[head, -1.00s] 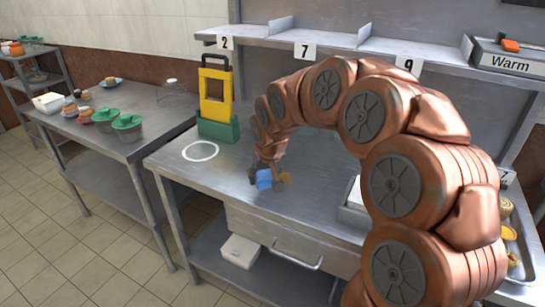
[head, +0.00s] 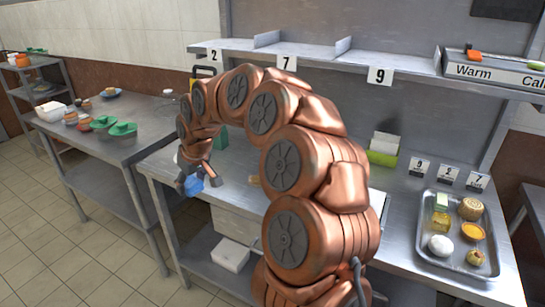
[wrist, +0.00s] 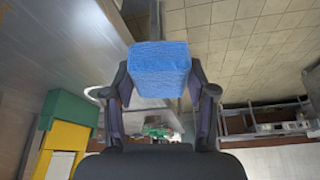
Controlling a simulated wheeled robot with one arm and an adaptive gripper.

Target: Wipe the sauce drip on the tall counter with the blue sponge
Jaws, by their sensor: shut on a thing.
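My gripper (head: 188,186) is shut on the blue sponge (head: 194,187), which sits between the two fingers in the wrist view (wrist: 158,70). In the head view the sponge appears by the front edge of the metal counter (head: 228,190) with the shelf above it. I cannot tell whether it touches the counter. A small tan patch (head: 254,181) shows on this counter to the right of the sponge, partly hidden by my arm. I cannot tell whether it is the sauce drip.
A yellow and green stand (wrist: 62,140) and part of a white ring (wrist: 92,93) show in the wrist view. A tray of food (head: 456,262) lies at the right. A separate table (head: 150,113) with green-lidded pots (head: 122,130) stands at the left.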

